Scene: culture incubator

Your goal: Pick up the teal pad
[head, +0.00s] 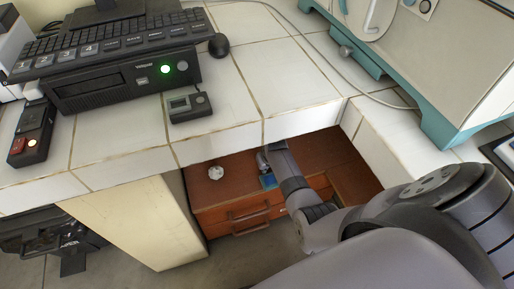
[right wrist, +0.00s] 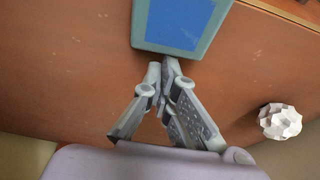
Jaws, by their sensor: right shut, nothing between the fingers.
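The teal pad (right wrist: 201,45) has a teal rim and a flat blue face, and lies on the brown wooden top at the upper middle of the right wrist view. In the head view the pad (head: 268,181) shows small, under the tiled counter, beside my right arm. My right gripper (right wrist: 163,66) is shut and empty, its fingertips right at the pad's near edge; I cannot tell whether they touch it. In the head view my right gripper (head: 263,161) is small and partly hidden by the arm. My left gripper is not in view.
A white faceted object (right wrist: 280,121) lies on the wooden top to the right of the gripper. The wooden drawer cabinet (head: 222,197) sits in a recess under the white tiled counter (head: 262,82), whose edge overhangs my arm. A teal-and-cream machine (head: 440,60) stands at the right.

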